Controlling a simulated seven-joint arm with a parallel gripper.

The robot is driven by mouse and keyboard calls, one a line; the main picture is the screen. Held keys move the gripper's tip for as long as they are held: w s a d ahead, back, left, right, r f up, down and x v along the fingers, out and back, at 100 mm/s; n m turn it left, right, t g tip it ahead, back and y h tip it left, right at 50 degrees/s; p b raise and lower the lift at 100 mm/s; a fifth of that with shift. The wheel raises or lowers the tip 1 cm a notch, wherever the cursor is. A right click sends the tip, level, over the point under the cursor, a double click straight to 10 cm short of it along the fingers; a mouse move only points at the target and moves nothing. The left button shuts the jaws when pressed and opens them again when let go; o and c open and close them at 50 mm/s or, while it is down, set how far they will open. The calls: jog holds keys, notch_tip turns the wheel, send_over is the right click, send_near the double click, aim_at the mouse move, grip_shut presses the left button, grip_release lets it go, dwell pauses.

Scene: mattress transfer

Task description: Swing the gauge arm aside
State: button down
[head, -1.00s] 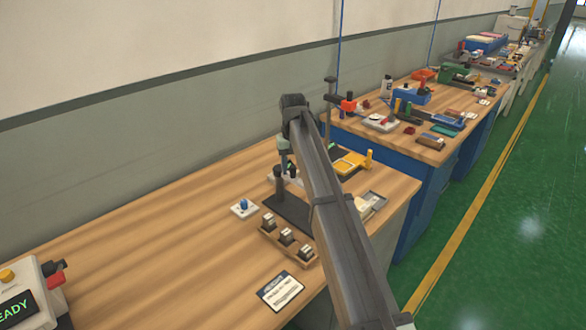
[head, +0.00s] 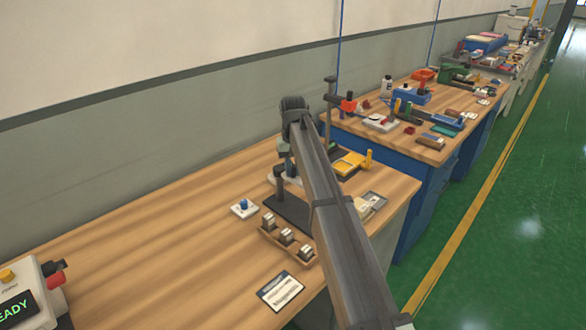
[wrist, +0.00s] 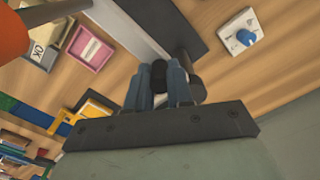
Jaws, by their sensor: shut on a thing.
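My gripper (wrist: 158,82) is shut on a black knob (wrist: 158,72) in the wrist view, one blue-grey finger on each side. I take the knob to be the gauge arm's handle. A grey cylinder (wrist: 194,78) lies just right of the fingers. A light grey bar (wrist: 125,25) runs from the top edge toward the knob, beside a dark plate (wrist: 193,22). In the head view the dark base plate (head: 290,213) lies on the bench below my gripper (head: 288,167). My arm hides part of the gauge, and the grip is too small to read there.
A white box with a blue knob (head: 243,208) stands left of the base plate. A wooden rack (head: 268,243) with several blocks and a card (head: 281,292) lie in front. A yellow fixture (head: 352,163) is behind my arm. The left bench top (head: 130,230) is largely clear.

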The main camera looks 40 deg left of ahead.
jog(key=shift+w, duration=0.15)
dwell(0.4)
jog(key=w+a+n, duration=0.4)
jog(key=w+n, duration=0.2)
jog(key=n, duration=0.8)
jog(key=shift+a, duration=0.25)
dwell(0.5)
jog(key=c, duration=1)
grip_release()
notch_tip(320, 180, up, 14)
jog(key=shift+s+f, duration=0.1)
